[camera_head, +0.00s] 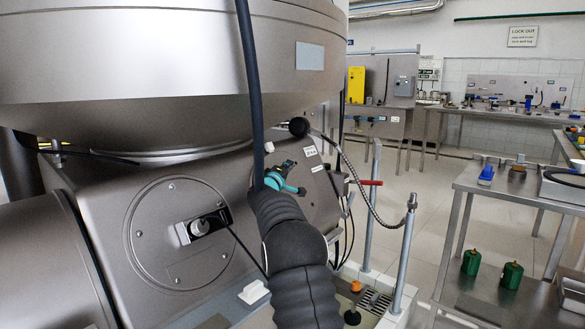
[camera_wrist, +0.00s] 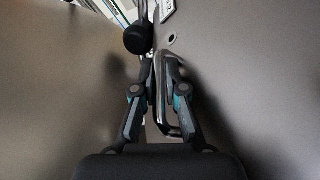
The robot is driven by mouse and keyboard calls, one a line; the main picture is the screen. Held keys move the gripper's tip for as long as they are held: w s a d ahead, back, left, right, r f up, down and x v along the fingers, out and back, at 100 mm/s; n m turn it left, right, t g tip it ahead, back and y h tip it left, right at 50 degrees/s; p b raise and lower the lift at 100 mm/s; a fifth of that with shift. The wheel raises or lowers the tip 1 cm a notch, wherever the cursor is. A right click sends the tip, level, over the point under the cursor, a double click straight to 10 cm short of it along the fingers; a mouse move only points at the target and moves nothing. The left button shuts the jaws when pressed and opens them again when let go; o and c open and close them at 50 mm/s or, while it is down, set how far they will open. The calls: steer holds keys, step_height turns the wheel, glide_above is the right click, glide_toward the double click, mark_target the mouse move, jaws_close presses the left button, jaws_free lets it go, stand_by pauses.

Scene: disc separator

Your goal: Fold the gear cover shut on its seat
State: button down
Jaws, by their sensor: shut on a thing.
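A grey metal panel with small white labels, which looks like the gear cover (camera_head: 318,200), is at the middle of the head view, beside the round plate on the machine. My gripper (camera_head: 288,178) is at its upper left side, partly hidden by my dark sleeved arm. In the wrist view my gripper (camera_wrist: 160,62) is shut on a bent metal bar handle (camera_wrist: 176,72), with a finger on each side. The handle stands out from a plain grey surface (camera_wrist: 250,80). The cover's seat and hinge cannot be made out, nor how far the cover stands open.
A black round knob (camera_head: 299,127) is close beyond my gripper, also in the wrist view (camera_wrist: 138,38). A braided hose (camera_head: 365,197) hangs down to a metal post (camera_head: 404,250) at right. The large separator bowl (camera_head: 170,60) overhangs above. Floor is open toward the steel table (camera_head: 500,190).

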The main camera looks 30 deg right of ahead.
steer(key=shift+f, duration=0.25)
steer(key=c, duration=1.2)
jaws_free()
steer(key=shift+w, duration=0.1)
steer(key=shift+r, duration=0.1)
steer(key=v, duration=1.2)
